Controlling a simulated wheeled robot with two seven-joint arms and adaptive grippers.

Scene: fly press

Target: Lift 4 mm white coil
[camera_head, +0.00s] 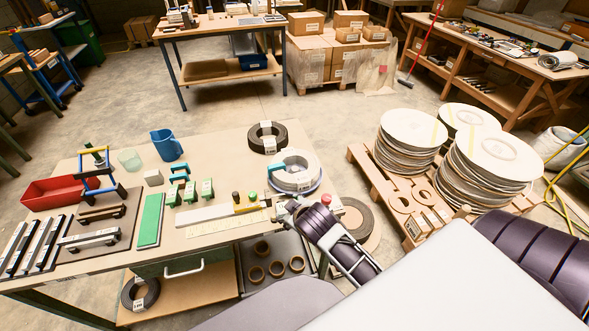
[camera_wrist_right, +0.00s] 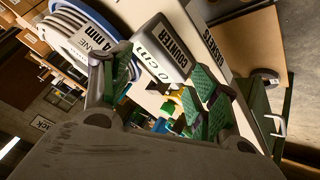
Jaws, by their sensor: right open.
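The white coil (camera_head: 293,165) lies flat at the right end of the near table, with a white label on its front side and blue showing at its lower rim. In the right wrist view the coil (camera_wrist_right: 66,32) is at the upper left, its label reading "4 mm", partly cut off by the frame. My right gripper (camera_wrist_right: 162,92) is open, with green-padded fingers apart and nothing held between them. In the head view the right gripper (camera_head: 290,212) is at the table's right front, just in front of the coil. My left gripper is not in view.
A grey counter box (camera_wrist_right: 162,52) reading "0 cm" is close beyond my right fingers. A black coil (camera_head: 267,137) lies behind the white coil. A white ruler-like strip (camera_head: 212,212) and green blocks (camera_head: 190,192) lie to the left. Stacked white discs (camera_head: 412,130) stand right of the table.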

